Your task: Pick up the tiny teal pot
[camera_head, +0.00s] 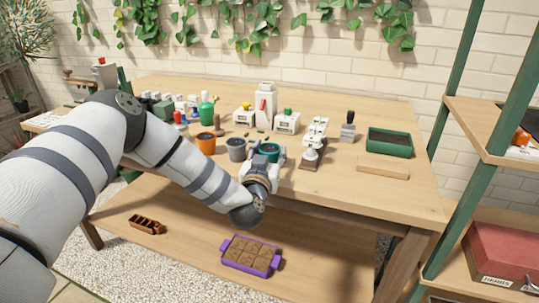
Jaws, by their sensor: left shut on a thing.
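The tiny teal pot (268,148) is near the front edge of the wooden table, in the middle of the view. My left arm comes in from the left, and my left gripper (267,158) is shut on the pot, with a finger showing on each side of it. The gripper and wrist hide the pot's lower part, so I cannot tell whether it touches the tabletop. My right gripper is not in view.
Left of the teal pot stand a grey pot (236,150) and an orange pot (206,144). A green tray (389,142) and a wooden block (382,167) lie at the right. A purple tray (250,255) is on the lower shelf.

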